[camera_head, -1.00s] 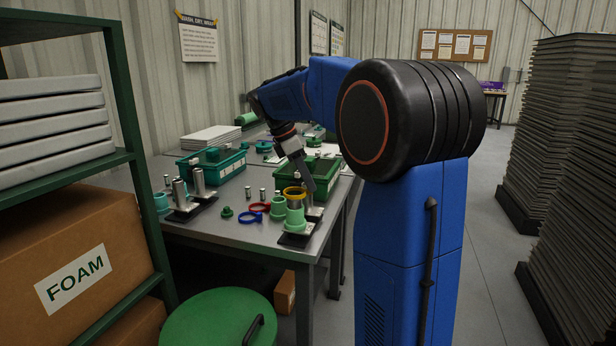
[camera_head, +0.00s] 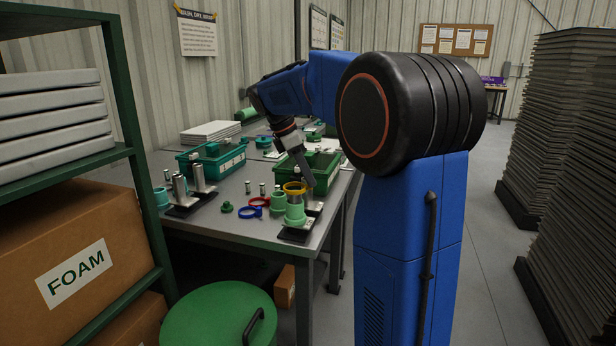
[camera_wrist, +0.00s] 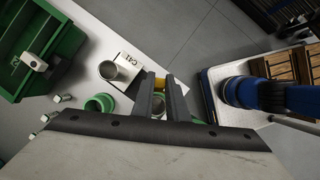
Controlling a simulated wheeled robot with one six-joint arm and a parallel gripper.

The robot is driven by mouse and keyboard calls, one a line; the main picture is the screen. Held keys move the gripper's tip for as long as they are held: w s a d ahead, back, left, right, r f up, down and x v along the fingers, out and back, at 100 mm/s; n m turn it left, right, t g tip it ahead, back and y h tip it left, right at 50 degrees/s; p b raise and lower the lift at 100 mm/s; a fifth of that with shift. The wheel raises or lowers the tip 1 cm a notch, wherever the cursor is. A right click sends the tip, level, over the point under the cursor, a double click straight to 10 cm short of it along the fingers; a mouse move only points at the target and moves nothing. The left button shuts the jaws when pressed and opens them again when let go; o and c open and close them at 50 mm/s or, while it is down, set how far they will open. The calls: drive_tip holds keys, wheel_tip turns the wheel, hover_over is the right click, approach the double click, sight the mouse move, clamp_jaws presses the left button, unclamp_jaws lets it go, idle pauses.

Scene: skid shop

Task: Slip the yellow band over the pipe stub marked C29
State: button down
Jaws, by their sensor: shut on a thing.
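The yellow band (camera_head: 294,187) is at the top of a grey metal pipe stub (camera_head: 296,200) at the table's near right corner. I cannot tell if it rests on the rim or sits around it. Two green bands (camera_head: 295,214) surround the stub lower down. My gripper (camera_head: 308,182) reaches down from behind and is shut on the yellow band. In the wrist view, its fingers (camera_wrist: 164,88) hide most of the band, and yellow shows to the left. A neighbouring stub (camera_wrist: 118,69) stands by a label reading C41 (camera_wrist: 123,60). No C29 mark is readable.
Red (camera_head: 260,202) and blue (camera_head: 250,211) bands lie left of the stub. Two more stubs (camera_head: 180,188) stand on a dark base farther left. Green bins (camera_head: 212,160) stand behind. A green shelf (camera_head: 120,85) is in the left foreground.

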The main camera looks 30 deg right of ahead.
drive_tip(key=shift+f, duration=3.4)
idle(4.6)
